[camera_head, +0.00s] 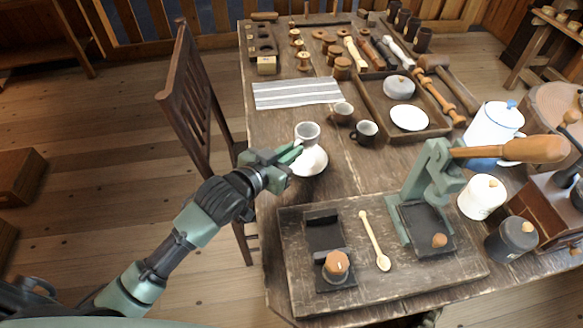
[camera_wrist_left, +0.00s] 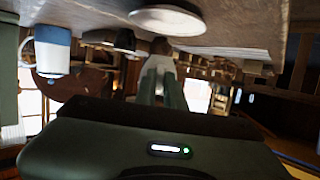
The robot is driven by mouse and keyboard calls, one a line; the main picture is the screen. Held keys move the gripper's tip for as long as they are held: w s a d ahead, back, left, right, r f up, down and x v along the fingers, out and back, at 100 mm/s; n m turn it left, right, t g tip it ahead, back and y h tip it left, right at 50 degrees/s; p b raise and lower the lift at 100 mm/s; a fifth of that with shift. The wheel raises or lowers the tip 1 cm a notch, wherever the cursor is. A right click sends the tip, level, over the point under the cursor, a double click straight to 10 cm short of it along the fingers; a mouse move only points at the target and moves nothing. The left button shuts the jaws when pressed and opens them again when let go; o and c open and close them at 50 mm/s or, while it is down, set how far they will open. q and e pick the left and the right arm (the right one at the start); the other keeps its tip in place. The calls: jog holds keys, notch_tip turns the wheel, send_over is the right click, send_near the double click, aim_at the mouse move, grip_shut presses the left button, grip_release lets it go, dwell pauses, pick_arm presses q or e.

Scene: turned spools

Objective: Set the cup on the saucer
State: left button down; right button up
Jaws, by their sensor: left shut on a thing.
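The pale grey-white cup (camera_head: 307,131) is upright in the head view, and its lower part overlaps the far part of the white saucer (camera_head: 309,163). My left gripper (camera_head: 295,152) is shut on the cup at its near left side. In the left wrist view, which looks upside down, the fingers (camera_wrist_left: 160,72) reach toward a small blurred grey shape, and the saucer (camera_wrist_left: 168,20) shows at the top edge. Whether the cup touches the saucer cannot be told. My right gripper is not seen.
A striped cloth (camera_head: 297,93) lies behind. A wooden tray (camera_head: 433,125) holds a white plate. A board (camera_head: 462,271) with a green press stands in front.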

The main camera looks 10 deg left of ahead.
pick_arm(q)
jog(key=shift+f, duration=2.85)
jog(key=shift+f+b, duration=0.1)
jog(key=shift+b, duration=0.2)
jog(key=c, duration=1.5)
grip_release()
jog(key=shift+s, duration=0.15)
jog(key=v, duration=1.1)
jog(key=shift+s+a+r, duration=0.1)
jog(key=shift+s+r, duration=0.2)
